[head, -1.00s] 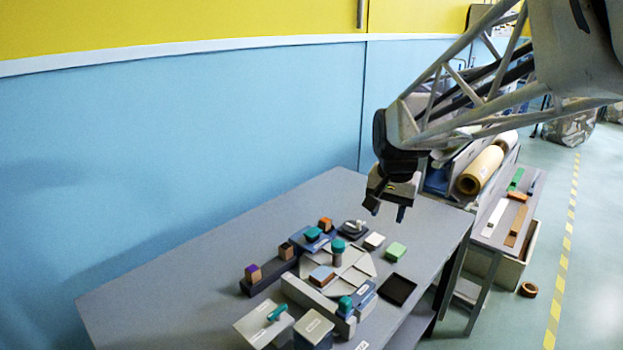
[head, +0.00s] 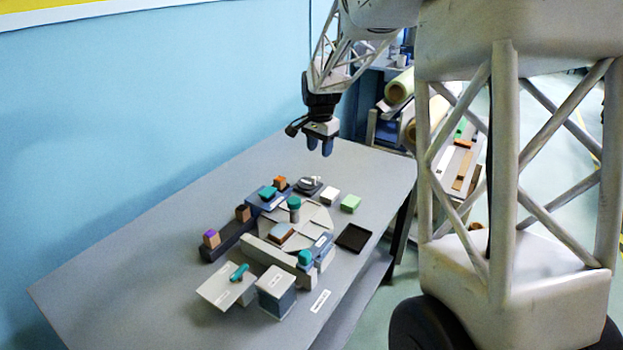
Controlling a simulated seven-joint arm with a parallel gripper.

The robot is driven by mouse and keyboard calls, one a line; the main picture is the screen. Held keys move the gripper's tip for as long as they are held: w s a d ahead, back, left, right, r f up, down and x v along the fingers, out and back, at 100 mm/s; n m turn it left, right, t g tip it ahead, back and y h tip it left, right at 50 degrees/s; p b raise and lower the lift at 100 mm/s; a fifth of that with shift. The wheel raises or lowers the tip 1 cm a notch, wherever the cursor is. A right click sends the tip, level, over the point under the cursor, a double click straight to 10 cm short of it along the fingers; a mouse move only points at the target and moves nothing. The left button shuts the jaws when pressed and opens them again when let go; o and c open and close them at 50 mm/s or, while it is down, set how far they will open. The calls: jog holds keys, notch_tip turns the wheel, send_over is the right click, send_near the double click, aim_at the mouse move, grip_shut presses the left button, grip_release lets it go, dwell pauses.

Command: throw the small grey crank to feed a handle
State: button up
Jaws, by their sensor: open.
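A small grey crank (head: 310,184) sits on a dark round base at the back of the fixture group on the grey table. My gripper (head: 320,148) hangs above the back part of the table, pointing down, behind and above the crank and apart from it. Its two dark fingers are open with nothing between them. Teal-topped parts stand on the fixture: a post with a round teal knob (head: 294,203), a teal knob at the front (head: 305,258) and a teal bar handle (head: 239,272) on a pale plate. I cannot tell which of these is the handle to be fed.
A white block (head: 329,196), a green block (head: 350,203) and a black tray (head: 353,237) lie right of the fixture. A dark rail with a purple-topped block (head: 211,238) is on the left. A lidded grey box (head: 276,291) stands in front. The table's left part is clear.

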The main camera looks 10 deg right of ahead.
aim_at(313, 179)
jog(key=w+f+m, duration=0.1)
jog(key=w+f, duration=0.4)
jog(key=w+d+f+m, duration=0.1)
jog(key=w+f, duration=0.3)
jog(key=w, duration=0.1)
jog(key=w+f+m+g, duration=0.1)
jog(key=w+f+m, duration=0.1)
jog(key=w+f, duration=0.3)
jog(key=shift+w+d+f, duration=0.3)
jog(key=shift+w+f, duration=0.05)
jog(key=shift+w, duration=0.1)
jog(key=shift+f, duration=0.15)
jog(key=shift+s+f, duration=0.1)
jog(key=shift+f, duration=3.65)
grip_shut()
